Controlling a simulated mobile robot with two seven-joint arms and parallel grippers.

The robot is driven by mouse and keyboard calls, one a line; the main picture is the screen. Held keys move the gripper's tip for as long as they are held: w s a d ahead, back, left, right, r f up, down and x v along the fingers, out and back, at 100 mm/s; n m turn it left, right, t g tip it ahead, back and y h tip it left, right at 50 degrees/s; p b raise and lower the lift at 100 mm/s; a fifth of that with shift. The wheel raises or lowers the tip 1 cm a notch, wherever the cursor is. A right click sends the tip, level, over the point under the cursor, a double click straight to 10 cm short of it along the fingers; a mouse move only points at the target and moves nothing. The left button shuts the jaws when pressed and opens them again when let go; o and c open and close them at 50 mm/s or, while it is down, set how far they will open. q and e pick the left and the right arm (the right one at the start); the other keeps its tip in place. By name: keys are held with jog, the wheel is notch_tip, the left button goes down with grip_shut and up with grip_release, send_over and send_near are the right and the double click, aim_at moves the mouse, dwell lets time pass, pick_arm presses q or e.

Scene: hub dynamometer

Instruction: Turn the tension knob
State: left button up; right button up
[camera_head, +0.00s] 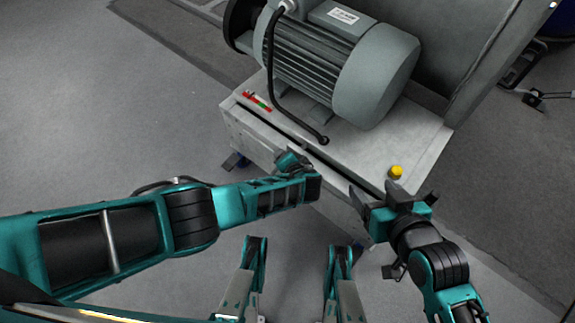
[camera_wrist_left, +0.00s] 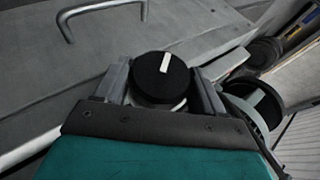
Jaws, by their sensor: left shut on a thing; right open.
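The black knob with a white marker line (camera_wrist_left: 160,82) sits between the two fingers of my left gripper (camera_wrist_left: 164,88) in the left wrist view. The marker points up and slightly right in that picture. My left gripper (camera_head: 300,156) is shut on the knob at the front edge of the grey bench; in the head view the hand hides the knob. A second dark round knob (camera_wrist_left: 256,102) with a pale mark lies just right of the fingers. My right gripper (camera_head: 375,197) is open and empty near the bench's front right part.
The grey bench (camera_head: 424,150) carries a large grey motor (camera_head: 345,62) with a black cable (camera_head: 283,105). A yellow round piece (camera_head: 396,172) is close to my right gripper. A metal handle (camera_wrist_left: 107,9) shows in the wrist view.

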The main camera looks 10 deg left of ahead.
pick_arm(q)
jog(key=shift+a, duration=0.1)
pick_arm(e)
jog(key=shift+w+a+r, duration=0.15)
jog(key=shift+w+r, duration=0.05)
pick_arm(q)
jog(key=o, duration=1)
jog(key=shift+c, duration=0.2)
pick_arm(e)
jog(key=shift+f, duration=0.2)
pick_arm(q)
jog(key=shift+r, duration=0.1)
pick_arm(e)
jog(key=shift+d, duration=0.2)
